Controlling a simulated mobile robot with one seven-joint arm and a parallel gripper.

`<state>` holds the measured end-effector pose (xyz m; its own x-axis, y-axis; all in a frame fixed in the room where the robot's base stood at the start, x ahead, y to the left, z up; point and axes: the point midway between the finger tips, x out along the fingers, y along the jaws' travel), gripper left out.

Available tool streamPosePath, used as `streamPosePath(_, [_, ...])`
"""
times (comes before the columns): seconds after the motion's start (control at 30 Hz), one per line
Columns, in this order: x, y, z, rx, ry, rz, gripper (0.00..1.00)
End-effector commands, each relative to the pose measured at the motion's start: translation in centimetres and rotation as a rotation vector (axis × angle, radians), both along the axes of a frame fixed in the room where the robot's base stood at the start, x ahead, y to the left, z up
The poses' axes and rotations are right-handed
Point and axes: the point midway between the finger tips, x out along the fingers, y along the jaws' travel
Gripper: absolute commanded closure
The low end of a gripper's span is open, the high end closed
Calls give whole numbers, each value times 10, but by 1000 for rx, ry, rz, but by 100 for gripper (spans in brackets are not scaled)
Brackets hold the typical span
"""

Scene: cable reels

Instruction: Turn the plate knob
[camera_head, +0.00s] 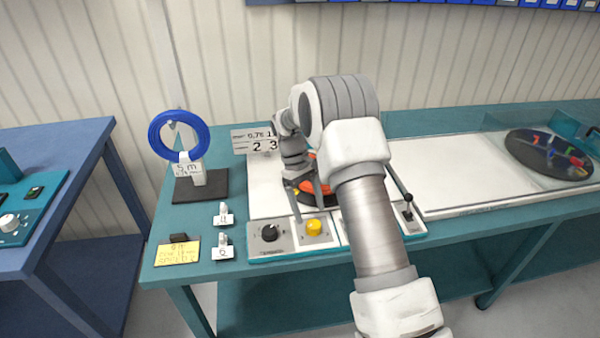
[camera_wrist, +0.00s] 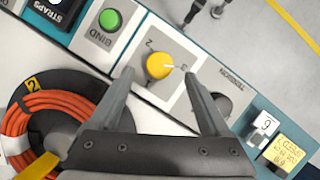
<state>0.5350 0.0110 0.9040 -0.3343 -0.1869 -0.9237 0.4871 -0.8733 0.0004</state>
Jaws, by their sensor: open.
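The yellow knob (camera_head: 314,227) sits on a white panel at the front of the teal bench. My gripper (camera_head: 307,203) points down just behind the knob in the head view. In the wrist view my gripper (camera_wrist: 159,76) is open, one finger on each side of the knob in the picture. I cannot tell whether either finger touches it. The orange cable coil (camera_wrist: 50,120) lies on a dark plate tagged "2".
A black tension knob (camera_head: 269,232) is left of the yellow knob. A green BIND button (camera_wrist: 109,20) is on the same panel. A black lever (camera_head: 400,188) stands right of my arm. A blue coil (camera_head: 179,135) hangs on a stand at left.

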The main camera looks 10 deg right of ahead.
Motion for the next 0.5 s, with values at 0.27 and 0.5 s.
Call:
streamPosePath(0.27, [25, 14, 67, 1, -5, -1, 19])
streamPosePath(0.5, [39, 22, 106, 1, -3, -1, 19])
